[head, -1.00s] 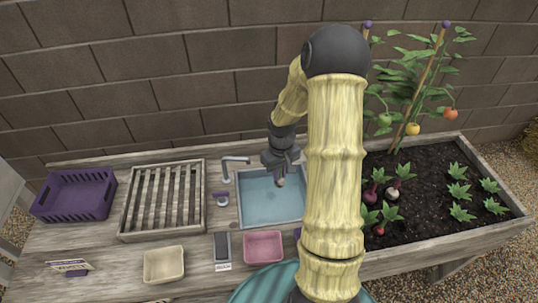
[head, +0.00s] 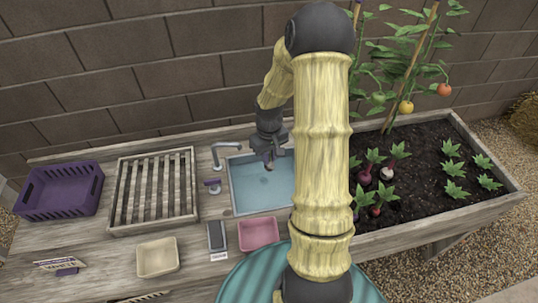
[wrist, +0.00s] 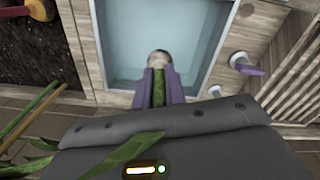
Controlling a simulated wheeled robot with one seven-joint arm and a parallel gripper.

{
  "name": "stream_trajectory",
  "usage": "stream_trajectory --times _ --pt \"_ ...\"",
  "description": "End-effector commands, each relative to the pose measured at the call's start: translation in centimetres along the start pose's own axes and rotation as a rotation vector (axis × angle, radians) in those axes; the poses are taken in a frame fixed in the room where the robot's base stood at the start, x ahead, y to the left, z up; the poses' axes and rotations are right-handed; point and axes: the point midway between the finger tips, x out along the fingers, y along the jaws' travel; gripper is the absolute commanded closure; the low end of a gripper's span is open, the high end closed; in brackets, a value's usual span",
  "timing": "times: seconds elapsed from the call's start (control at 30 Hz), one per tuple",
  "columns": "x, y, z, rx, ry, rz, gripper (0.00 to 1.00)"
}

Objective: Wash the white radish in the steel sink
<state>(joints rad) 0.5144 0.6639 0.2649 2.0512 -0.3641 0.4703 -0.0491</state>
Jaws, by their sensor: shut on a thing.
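My gripper (head: 268,160) is over the back part of the steel sink (head: 232,190), which shows a flat pale blue interior. In the wrist view, its purple fingers (wrist: 158,84) are shut on the green leaves of the white radish (wrist: 159,58). The radish's round pale end, with some brown on it, points toward the sink. Whether it touches water cannot be told. The tap (head: 229,148) stands at the sink's back left, and its spout reaches over the sink's edge. My arm hides the sink's right side in the head view.
A slatted wooden rack (head: 113,200) and a purple crate (head: 60,207) are left of the sink. A cream tray (head: 158,258), a dark block (head: 216,234) and a pink tray (head: 258,234) lie in front. The soil bed (head: 420,190) holds several plants, including another pale root (head: 387,173).

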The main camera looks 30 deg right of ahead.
Motion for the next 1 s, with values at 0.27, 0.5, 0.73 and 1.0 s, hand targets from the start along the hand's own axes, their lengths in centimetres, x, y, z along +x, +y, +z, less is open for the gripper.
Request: stream_trajectory --times 0.27,0.5,0.73,1.0 --pt "3.2 0.0 0.0 -0.001 0.0 0.0 1.0" --pt "5.5 0.0 0.0 0.0 0.0 0.0 1.0" --pt "7.7 0.0 0.1 0.001 -0.002 0.0 1.0" --pt "10.2 0.0 0.0 -0.001 -0.001 0.0 1.0"
